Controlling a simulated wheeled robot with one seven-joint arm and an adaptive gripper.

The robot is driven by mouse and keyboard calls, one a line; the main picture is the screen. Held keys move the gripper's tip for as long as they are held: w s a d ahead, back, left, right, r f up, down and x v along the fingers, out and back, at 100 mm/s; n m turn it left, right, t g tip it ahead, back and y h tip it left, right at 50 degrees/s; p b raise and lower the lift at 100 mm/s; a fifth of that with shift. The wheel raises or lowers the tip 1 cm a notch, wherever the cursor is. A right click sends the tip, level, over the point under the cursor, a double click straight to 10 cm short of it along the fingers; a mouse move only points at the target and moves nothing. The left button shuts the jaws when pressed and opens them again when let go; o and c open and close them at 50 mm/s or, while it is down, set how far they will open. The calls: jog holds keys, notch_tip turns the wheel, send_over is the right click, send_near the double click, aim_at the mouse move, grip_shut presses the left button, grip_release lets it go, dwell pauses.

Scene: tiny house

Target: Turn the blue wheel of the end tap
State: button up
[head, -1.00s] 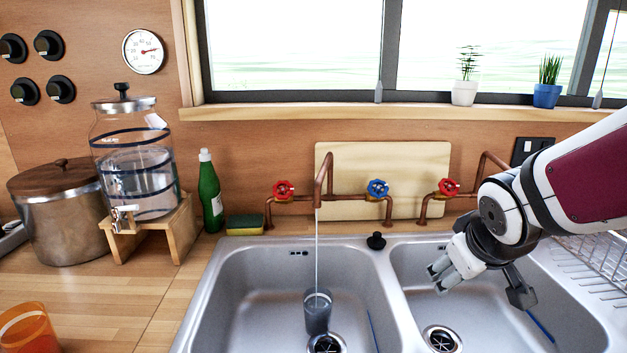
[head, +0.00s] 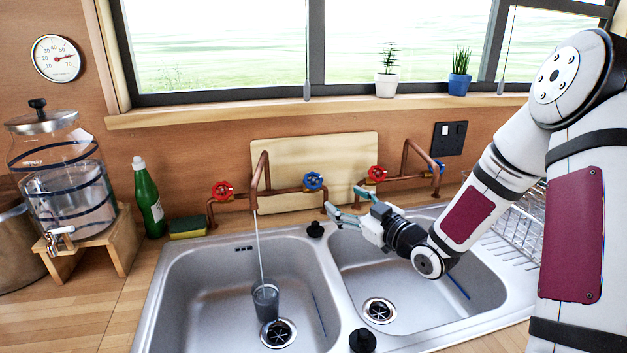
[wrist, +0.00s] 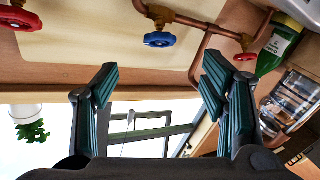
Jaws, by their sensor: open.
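Two copper taps stand behind the sink. The left tap (head: 264,170) has a red wheel (head: 222,191) and a blue wheel (head: 314,181); water runs from its spout. The right tap (head: 406,155), at the far end, has a red wheel (head: 377,173) and a blue wheel (head: 438,166), partly hidden by its pipework. My gripper (head: 345,201) is open and empty, below and between the left tap's blue wheel and the right tap's red wheel, apart from both. In the upside-down wrist view, the left tap's blue wheel (wrist: 159,39) lies beyond the open fingers (wrist: 158,80).
A grey cup (head: 265,300) stands under the stream in the left basin. A dish rack (head: 510,215) is at the right. A green bottle (head: 147,198), a sponge (head: 187,227) and a water dispenser (head: 65,190) stand at the left. A wooden board (head: 300,150) leans behind the taps.

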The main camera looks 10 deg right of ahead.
aim_at(316, 183)
jog(key=x, duration=1.3)
jog(key=shift+w+a, duration=0.1)
jog(key=shift+w, duration=0.2)
jog(key=shift+c, duration=0.2)
jog(key=shift+b, duration=0.3)
jog(key=c, duration=1.1)
